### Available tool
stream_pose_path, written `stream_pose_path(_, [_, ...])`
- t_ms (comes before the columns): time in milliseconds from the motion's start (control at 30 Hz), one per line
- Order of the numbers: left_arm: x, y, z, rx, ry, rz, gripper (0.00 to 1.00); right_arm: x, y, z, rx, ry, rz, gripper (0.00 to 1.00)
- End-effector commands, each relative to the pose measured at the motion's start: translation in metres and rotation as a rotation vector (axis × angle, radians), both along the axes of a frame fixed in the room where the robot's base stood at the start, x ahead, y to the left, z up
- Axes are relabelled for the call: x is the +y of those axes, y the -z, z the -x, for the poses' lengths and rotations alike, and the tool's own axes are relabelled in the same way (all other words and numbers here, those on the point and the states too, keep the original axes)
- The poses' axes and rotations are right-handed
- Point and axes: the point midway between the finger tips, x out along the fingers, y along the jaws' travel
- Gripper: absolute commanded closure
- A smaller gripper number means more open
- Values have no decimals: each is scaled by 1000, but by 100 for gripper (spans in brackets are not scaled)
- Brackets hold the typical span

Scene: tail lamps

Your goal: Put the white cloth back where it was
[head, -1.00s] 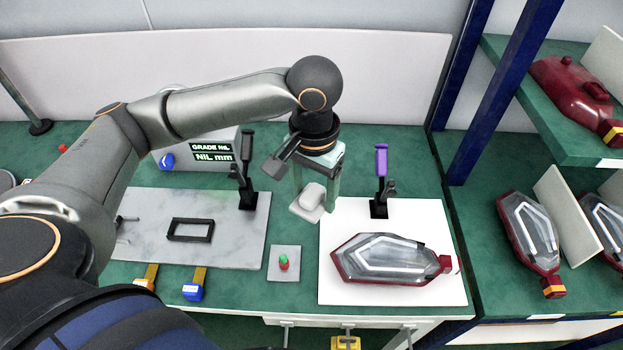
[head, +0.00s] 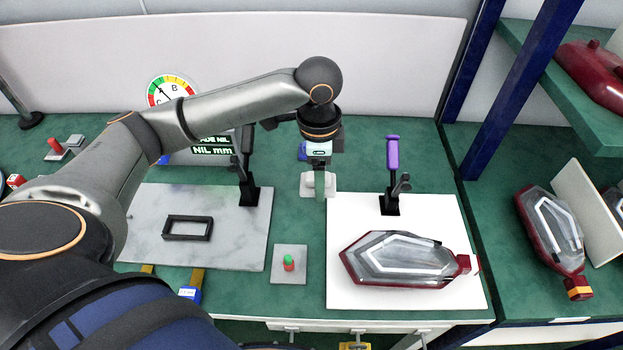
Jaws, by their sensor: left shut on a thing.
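My left gripper (head: 319,190) is shut on the white cloth (head: 309,179), pointing down over the bench behind the white board. The cloth shows as small pale patches beside the fingers, which hide most of it. A small pale square pad (head: 306,191) lies directly under it; I cannot tell whether the cloth touches the pad. My right gripper is out of view.
A red-rimmed tail lamp (head: 400,260) lies on the white board (head: 352,296), with a purple-handled clamp (head: 392,160) behind it. A grey slab (head: 145,225) bears a black frame (head: 187,228). A green-topped button (head: 289,262) sits between. Shelves with lamps stand right.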

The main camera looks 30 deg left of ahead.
Motion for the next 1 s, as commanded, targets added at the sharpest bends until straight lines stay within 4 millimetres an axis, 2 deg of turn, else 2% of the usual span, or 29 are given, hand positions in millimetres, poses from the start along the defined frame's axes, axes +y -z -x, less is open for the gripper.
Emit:
stream_pose_path(133, [27, 18, -27, 1, -7, -2, 83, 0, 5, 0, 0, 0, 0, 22])
stream_pose_path(300, [45, 51, -46, 3, -4, -1, 83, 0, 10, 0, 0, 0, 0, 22])
stream_pose_path(400, [52, 63, -54, 1, -3, -1, 83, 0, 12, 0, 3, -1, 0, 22])
stream_pose_path(667, [61, 78, -63, 0, -2, 0, 83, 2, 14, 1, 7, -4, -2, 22])
stream_pose_path(867, [60, 105, -63, 0, 1, -1, 83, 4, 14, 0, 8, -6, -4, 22])
stream_pose_path(1000, [60, 107, -63, -2, 1, 0, 83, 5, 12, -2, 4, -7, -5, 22])
